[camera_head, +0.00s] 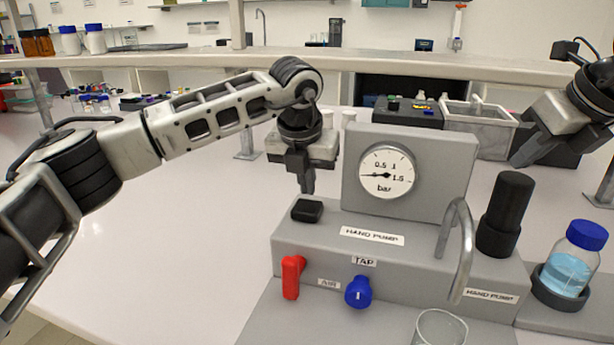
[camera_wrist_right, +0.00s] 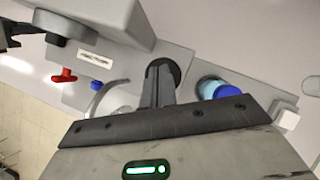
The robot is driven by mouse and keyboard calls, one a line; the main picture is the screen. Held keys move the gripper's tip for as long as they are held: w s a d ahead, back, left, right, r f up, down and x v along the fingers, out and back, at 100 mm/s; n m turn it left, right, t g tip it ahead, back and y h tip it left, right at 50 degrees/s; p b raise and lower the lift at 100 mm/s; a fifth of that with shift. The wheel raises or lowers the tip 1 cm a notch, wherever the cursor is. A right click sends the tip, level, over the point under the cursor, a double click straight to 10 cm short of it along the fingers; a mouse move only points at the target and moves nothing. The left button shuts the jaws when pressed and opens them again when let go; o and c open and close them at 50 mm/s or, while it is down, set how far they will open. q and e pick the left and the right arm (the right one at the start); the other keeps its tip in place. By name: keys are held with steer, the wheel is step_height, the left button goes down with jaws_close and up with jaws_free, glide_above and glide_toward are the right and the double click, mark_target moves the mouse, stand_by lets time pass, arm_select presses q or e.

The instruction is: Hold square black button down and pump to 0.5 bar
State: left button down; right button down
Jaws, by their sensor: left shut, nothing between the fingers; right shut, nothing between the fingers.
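The square black button (camera_head: 307,210) sits on top of the grey rig's (camera_head: 290,240) left end. My left gripper (camera_head: 305,190) is shut and points down just above the button; I cannot tell whether it touches. The gauge (camera_head: 386,172) has its needle pointing left, below the 0.5 mark. The black hand pump handle (camera_head: 508,200) stands upright at the rig's right end. My right gripper (camera_head: 516,160) is shut and empty, above and to the right of the handle. In the right wrist view, its fingers (camera_wrist_right: 158,95) partly cover the pump (camera_wrist_right: 170,68).
A red air lever (camera_head: 292,277) and a blue tap knob (camera_head: 358,292) are on the rig's front. A curved metal spout (camera_head: 459,245) overhangs a glass beaker (camera_head: 440,327). A blue-capped bottle (camera_head: 572,262) stands right of the pump. The table is clear to the left.

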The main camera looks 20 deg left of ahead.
mark_target(307, 205)
arm_select(q)
steer(key=shift+f, duration=0.25)
steer(key=shift+f, duration=1.45)
steer(key=shift+s+f, duration=0.15)
steer(key=shift+f, duration=0.15)
stand_by(0.5)
arm_select(e)
steer(key=shift+f, duration=0.1)
steer(key=shift+f, duration=2.9)
steer(key=shift+r, duration=2.95)
steer(key=shift+f, duration=0.1)
